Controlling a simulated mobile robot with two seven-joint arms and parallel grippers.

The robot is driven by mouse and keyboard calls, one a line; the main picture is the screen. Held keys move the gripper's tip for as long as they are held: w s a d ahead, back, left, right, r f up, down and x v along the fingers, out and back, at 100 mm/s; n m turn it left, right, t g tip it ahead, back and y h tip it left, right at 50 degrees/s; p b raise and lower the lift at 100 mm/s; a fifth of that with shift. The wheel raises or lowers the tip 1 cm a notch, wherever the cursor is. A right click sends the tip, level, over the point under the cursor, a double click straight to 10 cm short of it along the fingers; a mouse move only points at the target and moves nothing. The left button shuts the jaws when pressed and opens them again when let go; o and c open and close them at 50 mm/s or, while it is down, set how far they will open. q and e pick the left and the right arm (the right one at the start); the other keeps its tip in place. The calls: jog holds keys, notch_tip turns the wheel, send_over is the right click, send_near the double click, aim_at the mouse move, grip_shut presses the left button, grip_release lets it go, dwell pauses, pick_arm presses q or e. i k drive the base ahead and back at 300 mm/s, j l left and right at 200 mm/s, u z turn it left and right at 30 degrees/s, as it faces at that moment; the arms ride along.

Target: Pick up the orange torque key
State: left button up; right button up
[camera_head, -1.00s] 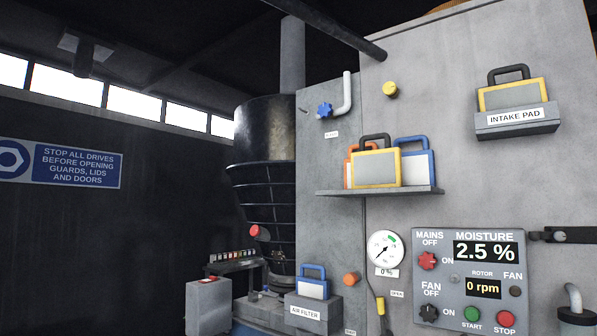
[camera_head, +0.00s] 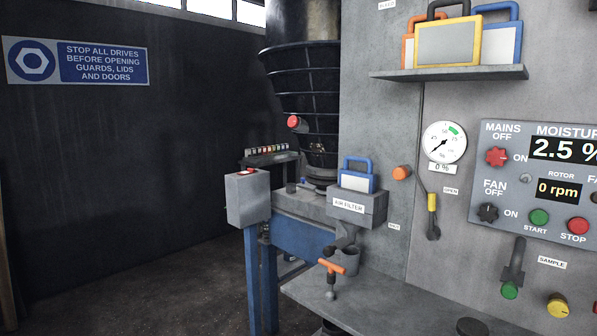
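An orange T-shaped handle on a short grey shaft, which looks like the torque key (camera_head: 332,267), shows at the lower middle of the head view. It appears upright at the left end of a grey bench (camera_head: 375,310), in front of a small grey cup (camera_head: 347,260). I cannot tell exactly how its lower end is seated. Neither of my grippers is in view.
A control panel (camera_head: 507,205) and a gauge (camera_head: 444,142) are on the grey cabinet at right. Dark floor (camera_head: 150,270) lies open at left.

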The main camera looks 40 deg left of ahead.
aim_at(331, 275)
jog(key=i+j+u, duration=0.4)
jog(key=i+j, duration=0.2)
jog(key=j, duration=0.3)
jog(key=i+j+u, duration=0.4)
jog(key=i+j, duration=0.3)
jog(key=k+l, duration=0.5)
jog(key=i+j, duration=0.5)
jog(key=i, duration=0.05)
